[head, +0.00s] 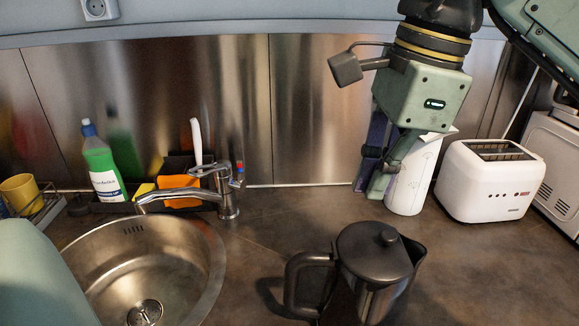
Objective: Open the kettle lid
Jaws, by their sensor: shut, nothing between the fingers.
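The kettle (372,285) is steel with a dark lid and stands on the counter at the bottom middle, its lower part cut off by the picture edge. The black handle (303,285) points left and the spout points right. My gripper (375,190) hangs above and behind the kettle, in front of the paper roll, pointing down. It is shut and empty, and apart from the lid.
A white paper roll (412,180) stands right behind my gripper, and a white toaster (488,182) is to its right. A sink (205,270) with a faucet (228,195) is at the left. A green bottle (103,170) stands behind the sink. The counter between sink and kettle is clear.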

